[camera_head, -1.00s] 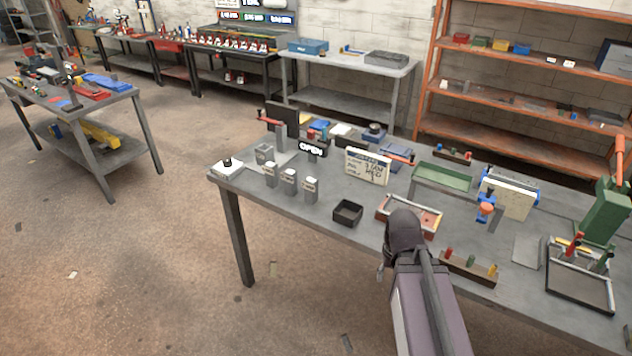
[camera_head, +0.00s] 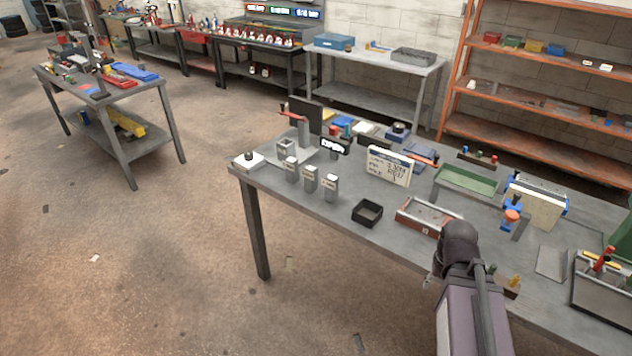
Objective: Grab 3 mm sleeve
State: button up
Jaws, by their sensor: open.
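I cannot pick out the 3 mm sleeve for certain. Three upright grey holders with white labels stand at the bench's left front: the left one (camera_head: 291,170), the middle one (camera_head: 310,180) and the right one (camera_head: 330,190). Their labels are too small to read. A rack of coloured pegs (camera_head: 511,291) is partly hidden behind my arm, which reaches over the front edge of the grey bench (camera_head: 385,245). Only a small part of my gripper (camera_head: 430,279) shows, left of the dark wrist. It is open, apart from the labelled holders; most of it is hidden.
A black open box (camera_head: 367,213) and a red-edged tray (camera_head: 427,216) lie between the holders and my arm. A white sign (camera_head: 390,166), a green tray (camera_head: 466,180) and a blue-sided fixture (camera_head: 537,198) stand behind. A tool tray (camera_head: 603,285) is at right.

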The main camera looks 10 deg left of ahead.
aim_at(309, 172)
jog(key=u, duration=0.05)
jog(key=i, duration=1)
jog(key=z, duration=0.05)
